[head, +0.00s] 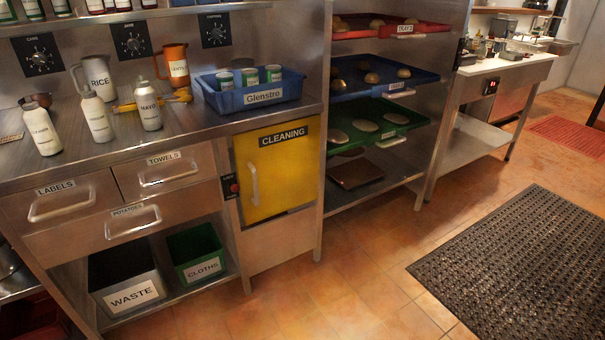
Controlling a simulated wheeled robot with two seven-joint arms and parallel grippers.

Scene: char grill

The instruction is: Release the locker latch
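The locker (285,178) has a yellow door labelled CLEANING, set in the steel counter and closed. A light upright handle (253,184) is on the door's left side. A small dark latch unit with a red part (231,186) is on the steel frame just left of the door. It is too small to tell how the latch stands. Neither of my grippers is in view.
Drawers labelled LABELS, TOWELS and POTATOES (133,222) are left of the locker. WASTE (131,297) and CLOTHS (203,270) bins stand below. A tray rack (388,178) is to the right. The tiled floor (335,290) in front is clear up to a black mat (520,270).

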